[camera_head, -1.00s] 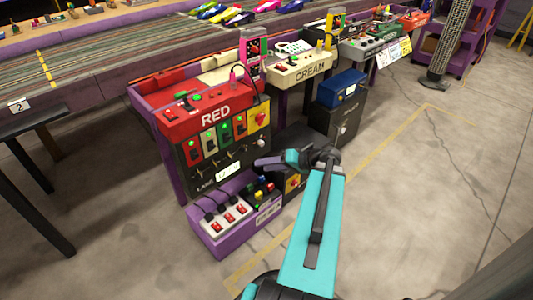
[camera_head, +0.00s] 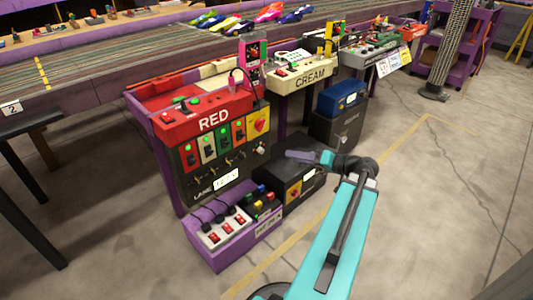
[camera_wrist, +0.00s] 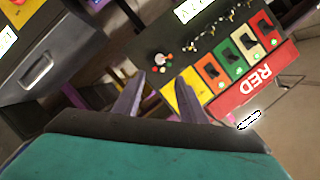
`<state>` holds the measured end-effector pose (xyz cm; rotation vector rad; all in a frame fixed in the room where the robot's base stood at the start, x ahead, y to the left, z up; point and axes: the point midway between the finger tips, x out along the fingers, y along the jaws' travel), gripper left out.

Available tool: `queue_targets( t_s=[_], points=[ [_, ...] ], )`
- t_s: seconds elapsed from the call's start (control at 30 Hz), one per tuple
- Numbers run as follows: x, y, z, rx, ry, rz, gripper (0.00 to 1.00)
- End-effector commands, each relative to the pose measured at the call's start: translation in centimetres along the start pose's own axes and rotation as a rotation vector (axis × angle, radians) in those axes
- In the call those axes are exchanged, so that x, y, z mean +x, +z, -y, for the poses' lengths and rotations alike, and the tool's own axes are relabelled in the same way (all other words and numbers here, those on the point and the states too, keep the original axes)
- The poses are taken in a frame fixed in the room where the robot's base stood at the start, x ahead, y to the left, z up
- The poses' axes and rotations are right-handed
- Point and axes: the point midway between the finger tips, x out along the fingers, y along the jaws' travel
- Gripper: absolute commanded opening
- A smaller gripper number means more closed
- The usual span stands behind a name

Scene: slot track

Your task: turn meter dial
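Two yellow panels with a red knob show, and I cannot tell for sure which is the meter dial. One knob (camera_head: 260,125) is at the right end of the red station's front (camera_head: 214,121). The other knob (camera_head: 294,193) is on a low black box (camera_head: 274,168) on the floor. My gripper (camera_head: 300,156) is above that low box, apart from the red station as far as I can tell. In the wrist view my gripper (camera_wrist: 158,100) has its two purple fingers spread with nothing between them. The station's yellow panel (camera_wrist: 187,93) is partly hidden behind the right finger.
A purple crate (camera_head: 235,252) with red switches stands on the floor in front of the red station. A dark box with a blue case (camera_head: 341,97) on top is behind the gripper. The cream station (camera_head: 310,76) is farther back. Floor (camera_head: 420,210) to the right is clear.

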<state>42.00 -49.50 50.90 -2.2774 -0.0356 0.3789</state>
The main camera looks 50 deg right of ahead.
Motion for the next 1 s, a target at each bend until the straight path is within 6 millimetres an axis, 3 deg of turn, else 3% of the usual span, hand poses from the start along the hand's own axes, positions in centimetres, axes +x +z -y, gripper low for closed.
queue_targets(
  t_s=[0.27, 1.0],
  points=[
    [2.0, 0.1, -0.1, -0.001, -0.002, 0.002, 0.38],
    [11.3, 0.2, -0.1, 0.0, -0.002, 0.002, 0.38]
  ],
)
